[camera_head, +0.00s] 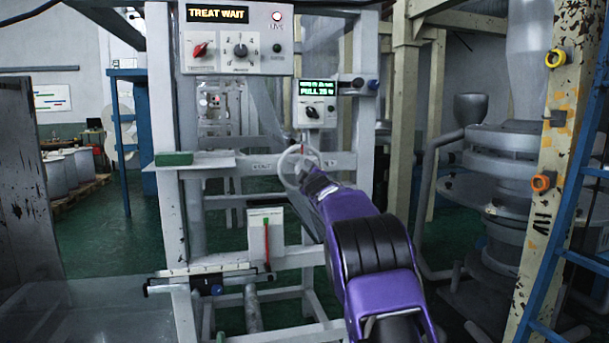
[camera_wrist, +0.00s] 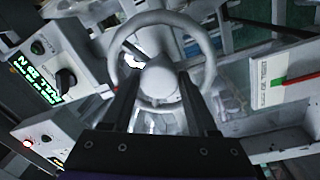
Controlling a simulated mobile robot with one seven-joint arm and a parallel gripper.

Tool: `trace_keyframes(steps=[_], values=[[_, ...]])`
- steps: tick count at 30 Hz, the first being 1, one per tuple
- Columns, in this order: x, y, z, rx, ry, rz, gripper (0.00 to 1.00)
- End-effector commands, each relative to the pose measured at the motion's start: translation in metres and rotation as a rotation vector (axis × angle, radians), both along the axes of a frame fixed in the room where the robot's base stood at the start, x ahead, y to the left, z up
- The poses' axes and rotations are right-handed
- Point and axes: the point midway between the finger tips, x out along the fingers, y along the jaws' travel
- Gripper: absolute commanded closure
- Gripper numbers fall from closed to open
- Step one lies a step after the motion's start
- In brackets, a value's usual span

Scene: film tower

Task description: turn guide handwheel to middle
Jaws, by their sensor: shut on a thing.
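The guide handwheel (camera_head: 281,168) is a pale grey ring on the frame's cross rail in the head view. In the wrist view the handwheel (camera_wrist: 158,82) shows large, with a round hub inside its rim. My gripper (camera_head: 307,177) reaches it from the front. In the wrist view my gripper's (camera_wrist: 158,78) two dark fingers stand on either side of the hub, inside the ring, and are shut on the handwheel. The fingers hide part of the lower rim. Small labels sit on the rail on both sides of the wheel; their text and any pointer position are too small to read.
A small control box (camera_head: 317,104) with a green display stands above the wheel. A larger panel (camera_head: 238,40) reads "TREAT WAIT". A white plate (camera_head: 257,240) with a red lever hangs below left. A cream post (camera_head: 555,150) and blue ladder (camera_head: 580,200) stand at right.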

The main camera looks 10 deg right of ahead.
Motion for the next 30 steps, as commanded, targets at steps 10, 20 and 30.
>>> trace_keyframes(steps=[10,20,30], values=[[-0.0004,-0.0003,0.0057,-0.017,-0.011,0.001,1.00],[-0.0005,-0.0003,0.0049,-0.016,-0.009,0.001,0.12],[-0.0013,0.0000,0.0019,-0.016,-0.004,0.000,0.12]])
